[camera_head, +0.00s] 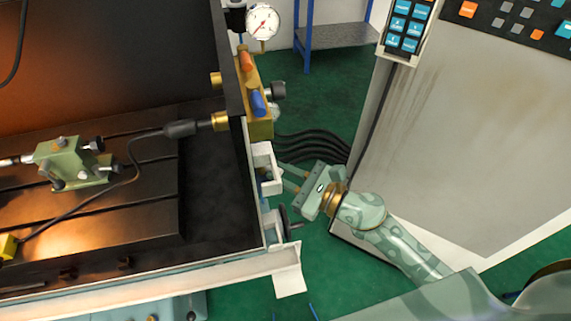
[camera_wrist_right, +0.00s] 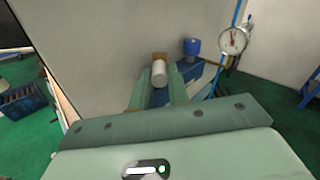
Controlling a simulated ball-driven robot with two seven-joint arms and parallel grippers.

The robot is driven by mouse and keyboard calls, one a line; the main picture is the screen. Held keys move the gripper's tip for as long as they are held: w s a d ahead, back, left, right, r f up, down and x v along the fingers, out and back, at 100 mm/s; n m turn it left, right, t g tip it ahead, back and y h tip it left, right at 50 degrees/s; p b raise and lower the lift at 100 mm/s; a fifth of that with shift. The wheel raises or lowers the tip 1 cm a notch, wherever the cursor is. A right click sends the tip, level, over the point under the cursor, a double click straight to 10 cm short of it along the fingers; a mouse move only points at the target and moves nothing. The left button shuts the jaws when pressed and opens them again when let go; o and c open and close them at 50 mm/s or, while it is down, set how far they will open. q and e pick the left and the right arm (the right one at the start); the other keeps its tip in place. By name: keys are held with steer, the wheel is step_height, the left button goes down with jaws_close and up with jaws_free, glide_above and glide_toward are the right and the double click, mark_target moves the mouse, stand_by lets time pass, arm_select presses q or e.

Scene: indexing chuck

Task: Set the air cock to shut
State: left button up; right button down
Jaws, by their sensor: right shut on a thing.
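In the head view, a brass valve block (camera_head: 261,128) with an orange handle (camera_head: 246,60) and a blue handle (camera_head: 258,103) is fixed to the machine's right wall. I cannot tell for sure which part is the air cock. My right gripper (camera_head: 279,178) is below this block, by a white bracket (camera_head: 267,165). In the right wrist view, my right gripper (camera_wrist_right: 160,88) is shut on a pale cylinder (camera_wrist_right: 158,75), with a brass part (camera_wrist_right: 159,56) just beyond it. Its far end is hidden. My left gripper is not in view.
A pressure gauge (camera_head: 262,22) stands above the block and also shows in the wrist view (camera_wrist_right: 232,40). Black hoses (camera_head: 310,146) run to the grey cabinet (camera_head: 463,125) on the right. A handwheel (camera_head: 284,219) is below the gripper. Green floor lies open behind.

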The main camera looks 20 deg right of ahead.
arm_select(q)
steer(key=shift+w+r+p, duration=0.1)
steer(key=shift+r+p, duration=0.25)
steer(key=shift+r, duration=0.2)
arm_select(e)
steer(key=shift+s+a+m+t+h, duration=0.2)
steer(key=shift+a+m+t+h, duration=0.1)
steer(key=shift+m+t+h, duration=0.55)
steer(key=shift+s+a+m+t+h, duration=0.15)
steer(key=shift+a+m+t+h, duration=0.2)
steer(key=shift+m+h, duration=0.55)
steer(key=shift+s+a+m+t+h, duration=0.25)
steer(key=shift+m+t+h, duration=0.35)
steer(key=shift+h, duration=0.55)
steer(key=shift+a, duration=0.1)
steer(key=shift+r, duration=0.1)
steer(key=c, duration=1.3)
jaws_free()
steer(key=shift+c, duration=0.2)
arm_select(q)
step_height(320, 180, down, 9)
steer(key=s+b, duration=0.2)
steer(key=b, duration=0.7)
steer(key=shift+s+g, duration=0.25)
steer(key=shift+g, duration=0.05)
arm_select(e)
steer(key=v, duration=1.6)
steer(key=shift+s, duration=0.2)
